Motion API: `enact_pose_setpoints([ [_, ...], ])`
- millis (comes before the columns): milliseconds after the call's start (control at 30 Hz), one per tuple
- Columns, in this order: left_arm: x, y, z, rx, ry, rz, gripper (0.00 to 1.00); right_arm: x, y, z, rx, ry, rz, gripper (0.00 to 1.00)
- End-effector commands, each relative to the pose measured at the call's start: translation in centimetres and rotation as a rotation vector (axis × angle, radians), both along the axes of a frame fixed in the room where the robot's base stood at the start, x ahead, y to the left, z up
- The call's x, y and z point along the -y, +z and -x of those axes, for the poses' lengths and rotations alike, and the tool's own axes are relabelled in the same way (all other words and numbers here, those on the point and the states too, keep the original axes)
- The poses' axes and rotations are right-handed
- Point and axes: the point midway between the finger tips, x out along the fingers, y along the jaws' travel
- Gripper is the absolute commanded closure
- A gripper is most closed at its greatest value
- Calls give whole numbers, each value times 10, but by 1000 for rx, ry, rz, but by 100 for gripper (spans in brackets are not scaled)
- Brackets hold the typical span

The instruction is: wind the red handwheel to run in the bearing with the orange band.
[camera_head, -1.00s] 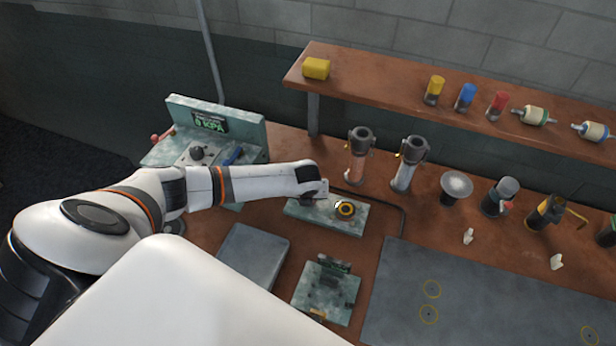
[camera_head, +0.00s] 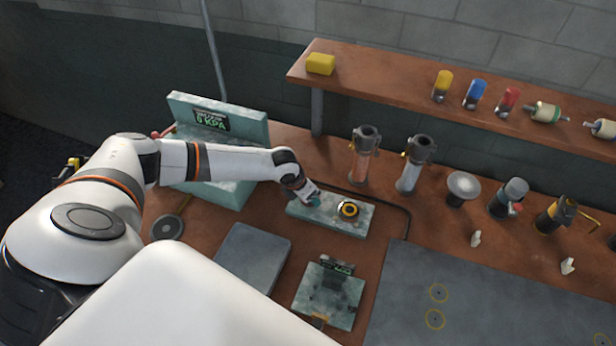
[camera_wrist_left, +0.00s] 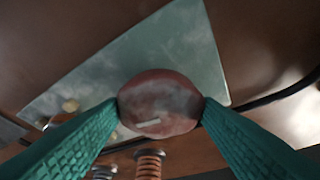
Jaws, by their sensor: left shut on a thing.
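The red handwheel (camera_wrist_left: 160,103) is a dull red-brown disc with a pale mark, seen face-on in the left wrist view. The teal fingers of my left gripper (camera_head: 311,197) are shut on its rim from both sides. In the head view the gripper is tilted down over the left end of a pale green block (camera_head: 328,227) and hides the wheel. A black ring with a yellow-orange band (camera_head: 348,209) sits on the block's right part. I cannot tell for certain that it is the bearing. My right gripper is not in view.
A green console with a KPA display (camera_head: 210,121) stands behind my left forearm. Two upright cylinders (camera_head: 365,158) (camera_head: 413,166) stand behind the block. A grey plate (camera_head: 252,257) and a green fixture (camera_head: 328,292) lie in front. A grey mat (camera_head: 480,295) at right has clear room.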

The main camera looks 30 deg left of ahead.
Motion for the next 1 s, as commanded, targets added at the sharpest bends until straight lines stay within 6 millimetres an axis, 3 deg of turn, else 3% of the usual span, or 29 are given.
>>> enact_pose_setpoints([
  [733,-2,2,-2,5,-83,0,66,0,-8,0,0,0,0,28],
  [767,-2,2,-2,5,-83,0,38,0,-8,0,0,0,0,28],
  [800,-2,2,-2,5,-83,0,32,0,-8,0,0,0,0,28],
  [867,-2,2,-2,4,-83,-1,22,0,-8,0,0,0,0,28],
  [1000,-1,1,-1,2,-83,0,22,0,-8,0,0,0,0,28],
])
